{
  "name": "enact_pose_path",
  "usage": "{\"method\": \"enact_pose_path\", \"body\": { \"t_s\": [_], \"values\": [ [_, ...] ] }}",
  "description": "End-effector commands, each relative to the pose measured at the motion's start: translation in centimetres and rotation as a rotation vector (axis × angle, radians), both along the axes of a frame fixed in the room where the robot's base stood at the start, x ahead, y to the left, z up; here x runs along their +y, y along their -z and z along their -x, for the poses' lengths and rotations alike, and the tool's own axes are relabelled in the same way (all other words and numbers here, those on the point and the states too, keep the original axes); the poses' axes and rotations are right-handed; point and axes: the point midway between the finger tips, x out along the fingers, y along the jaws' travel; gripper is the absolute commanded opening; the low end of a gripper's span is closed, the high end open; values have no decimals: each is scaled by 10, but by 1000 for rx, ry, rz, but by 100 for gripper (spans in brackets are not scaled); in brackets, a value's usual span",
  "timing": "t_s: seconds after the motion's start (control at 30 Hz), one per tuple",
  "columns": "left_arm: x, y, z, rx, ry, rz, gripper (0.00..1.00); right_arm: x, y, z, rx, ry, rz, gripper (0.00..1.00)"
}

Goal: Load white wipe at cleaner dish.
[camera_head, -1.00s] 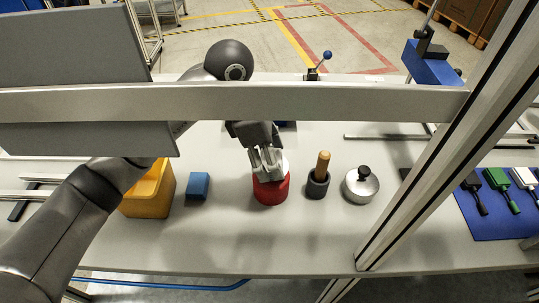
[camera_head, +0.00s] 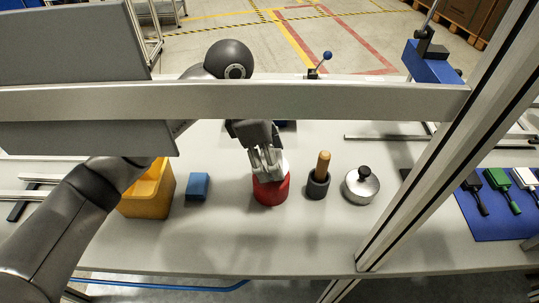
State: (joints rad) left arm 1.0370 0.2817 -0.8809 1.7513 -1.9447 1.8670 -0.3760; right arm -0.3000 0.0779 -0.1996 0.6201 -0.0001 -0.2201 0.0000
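A red container (camera_head: 270,192) stands on the grey table near the middle, with a pale top partly behind my gripper's fingers. I cannot tell whether the pale area is a dish, a lid or a white wipe. My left gripper (camera_head: 266,168) points down onto this top, its fingertips at or just over it. The fingers hide the contact, and their gap is too small to judge. No separate white wipe can be made out. A silver round tin with a black knob (camera_head: 361,187) stands further right. My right gripper is not in view.
A yellow bin (camera_head: 147,198) and a blue block (camera_head: 198,186) stand left of the red container. A dark pot (camera_head: 317,187) with a wooden handle is close on its right. A metal rail (camera_head: 330,101) crosses the view. Several brush-like tools lie on a blue mat (camera_head: 490,227).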

Motion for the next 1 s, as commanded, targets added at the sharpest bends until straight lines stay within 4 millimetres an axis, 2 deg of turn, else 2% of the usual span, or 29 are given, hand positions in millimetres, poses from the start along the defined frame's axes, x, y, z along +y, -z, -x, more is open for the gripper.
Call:
{"method": "enact_pose_path", "body": {
  "t_s": [0.8,1.0],
  "values": [
    [0,-63,0,0,0,-1,43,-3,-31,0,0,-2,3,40],
    [0,-70,0,1,0,-1,43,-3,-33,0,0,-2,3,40]
  ]
}}
